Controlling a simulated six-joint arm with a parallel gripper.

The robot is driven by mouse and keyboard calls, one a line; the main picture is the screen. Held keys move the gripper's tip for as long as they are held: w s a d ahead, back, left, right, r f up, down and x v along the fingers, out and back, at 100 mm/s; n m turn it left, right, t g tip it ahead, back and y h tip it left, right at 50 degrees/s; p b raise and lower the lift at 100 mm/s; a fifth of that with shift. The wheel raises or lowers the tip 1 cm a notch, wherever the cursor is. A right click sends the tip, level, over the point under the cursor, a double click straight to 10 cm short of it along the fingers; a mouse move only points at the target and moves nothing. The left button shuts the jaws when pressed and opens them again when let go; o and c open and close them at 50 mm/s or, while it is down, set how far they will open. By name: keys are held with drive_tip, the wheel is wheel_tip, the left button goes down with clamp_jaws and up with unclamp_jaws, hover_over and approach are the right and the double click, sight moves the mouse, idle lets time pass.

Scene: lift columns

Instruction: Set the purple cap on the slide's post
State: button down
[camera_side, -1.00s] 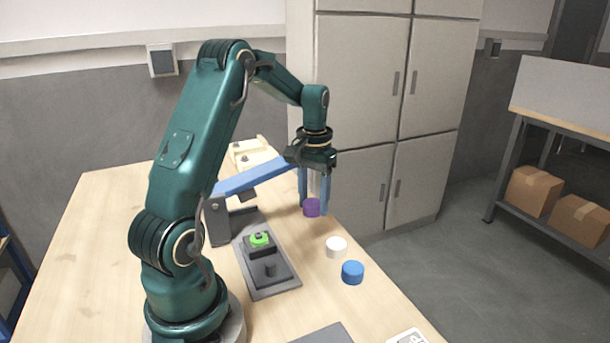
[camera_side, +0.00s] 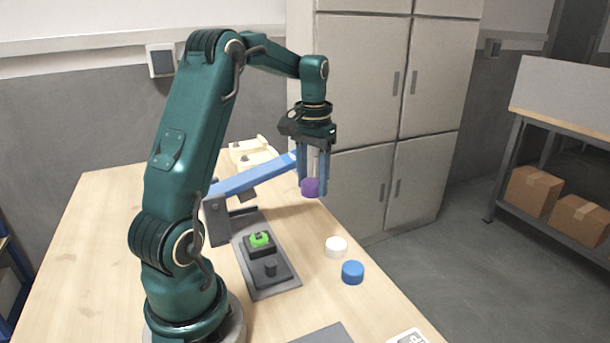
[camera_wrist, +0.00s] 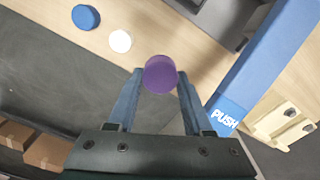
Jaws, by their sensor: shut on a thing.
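The purple cap (camera_side: 310,188) is held between the blue fingers of my gripper (camera_side: 313,184), raised above the table. In the wrist view the purple cap (camera_wrist: 160,74) sits between the two fingertips (camera_wrist: 159,80). The slide looks to be the dark grey rail plate (camera_side: 272,284) on the table, with a dark block (camera_side: 260,250) carrying a bright green piece (camera_side: 260,239) and a short dark post (camera_side: 270,268) near its front. My gripper is behind and to the right of this plate, well apart from it.
A white cap (camera_side: 336,246) and a blue cap (camera_side: 352,271) stand on the table right of the plate. A blue lever (camera_side: 245,180) marked PUSH in the wrist view slopes up close to my gripper's left. A cream fixture (camera_side: 250,155) stands behind. Open table lies at left.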

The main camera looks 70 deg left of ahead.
hover_over(260, 233)
drive_tip(key=shift+r+n, duration=0.3)
drive_tip(key=shift+r, duration=0.25)
drive_tip(key=shift+f, duration=2.85)
drive_tip(key=shift+f, duration=0.75)
unclamp_jaws()
drive_tip(key=shift+r, duration=3.55)
